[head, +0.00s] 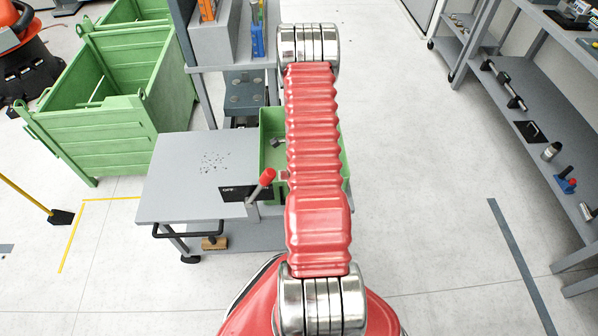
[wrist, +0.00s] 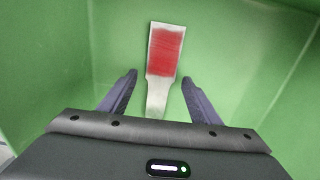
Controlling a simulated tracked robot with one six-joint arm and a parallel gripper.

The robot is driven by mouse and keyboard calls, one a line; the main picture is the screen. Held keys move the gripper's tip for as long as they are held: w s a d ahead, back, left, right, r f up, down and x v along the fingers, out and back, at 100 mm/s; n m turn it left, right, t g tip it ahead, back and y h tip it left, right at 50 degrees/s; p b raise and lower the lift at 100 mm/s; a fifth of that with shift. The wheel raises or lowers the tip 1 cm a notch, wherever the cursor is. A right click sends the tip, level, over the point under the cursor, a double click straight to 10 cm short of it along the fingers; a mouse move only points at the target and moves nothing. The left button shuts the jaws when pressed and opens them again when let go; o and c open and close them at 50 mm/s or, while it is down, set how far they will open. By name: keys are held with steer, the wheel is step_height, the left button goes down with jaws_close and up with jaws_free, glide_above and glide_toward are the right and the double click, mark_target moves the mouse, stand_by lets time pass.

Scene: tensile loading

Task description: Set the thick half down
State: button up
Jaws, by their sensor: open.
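The thick half (wrist: 165,52), a flat metal piece with a wide red-marked end and a narrower bare grey end, lies in the green bin (wrist: 60,60) in the wrist view. My gripper (wrist: 160,79) is open above it. Its two dark fingers stand on either side of the narrow end, with a gap showing on both sides. The red end reaches beyond the fingertips. In the head view the green bin (head: 268,118) is mostly hidden behind my red arm, and my gripper is hidden too. A small grey metal piece (head: 278,142) shows inside the bin.
A grey cart top (head: 185,180) with dark specks and a red-handled lever (head: 262,184) lies left of the bin. A large green crate (head: 100,100) stands further left. A grey shelf (head: 530,130) with tools stands right. Open floor lies between.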

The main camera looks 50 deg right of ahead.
step_height(320, 180, up, 12)
steer(key=shift+f, duration=0.2)
stand_by(0.4)
stand_by(0.6)
steer(key=w+a+r+n+t, duration=0.1)
steer(key=w+a+r+n, duration=0.1)
steer(key=a+r+n, duration=0.4)
steer(key=w+a+r+n+h, duration=0.1)
steer(key=w+a+r+n, duration=0.1)
steer(key=a+r, duration=0.65)
steer(key=w+a+r+n+t, duration=0.1)
steer(key=w+a+r+n, duration=0.3)
steer(key=r, duration=0.5)
steer(key=s+a+r+n+t, duration=0.1)
steer(key=s+a+r+n, duration=0.3)
steer(key=a, duration=0.4)
steer(key=s+a+r+n+t, duration=0.1)
steer(key=s+a+r+n, duration=0.3)
steer(key=s+a+n, duration=0.2)
steer(key=s+a+r+n+t+y, duration=0.1)
steer(key=s+a+r+n, duration=0.3)
steer(key=a, duration=0.5)
steer(key=shift+s+a+r+n+t, duration=0.3)
steer(key=shift+s+n, duration=0.45)
steer(key=shift+n, duration=0.15)
